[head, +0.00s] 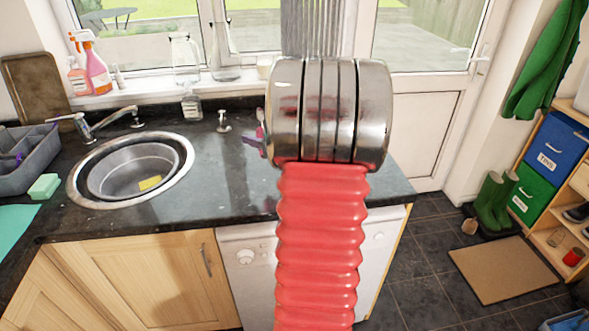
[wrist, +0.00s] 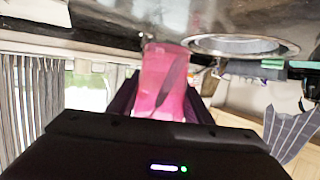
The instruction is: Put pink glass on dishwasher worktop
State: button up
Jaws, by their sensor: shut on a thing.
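The pink glass (wrist: 163,72) is between the dark purple fingers of my gripper (wrist: 162,92) in the wrist view, and the gripper is shut on it. In the head view my arm hides most of the gripper; a purple finger part and a small pink piece of the glass (head: 260,131) show at the arm's left edge, over the dark worktop (head: 220,183). The white dishwasher (head: 246,258) is under this worktop, right of the wooden cupboard and partly behind my arm. Whether the glass touches the worktop cannot be told.
A round sink (head: 135,170) with a yellow sponge (head: 150,183) is to the left, with a tap (head: 90,125) behind it. A grey caddy (head: 25,160) stands farther left. Bottles (head: 92,68) line the sill. The worktop between sink and arm is mostly clear.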

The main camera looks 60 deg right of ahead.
jog(key=shift+f, duration=3.1)
jog(key=shift+f, duration=0.1)
jog(key=shift+f, duration=1.75)
jog(key=shift+f, duration=0.1)
jog(key=o, duration=1.1)
jog(key=shift+s+a+r, duration=0.1)
jog(key=shift+s+r, duration=0.15)
jog(key=shift+s, duration=0.25)
jog(key=v, duration=1.1)
jog(key=shift+a, duration=0.1)
jog(key=shift+w+r, duration=0.1)
jog(key=shift+w, duration=0.05)
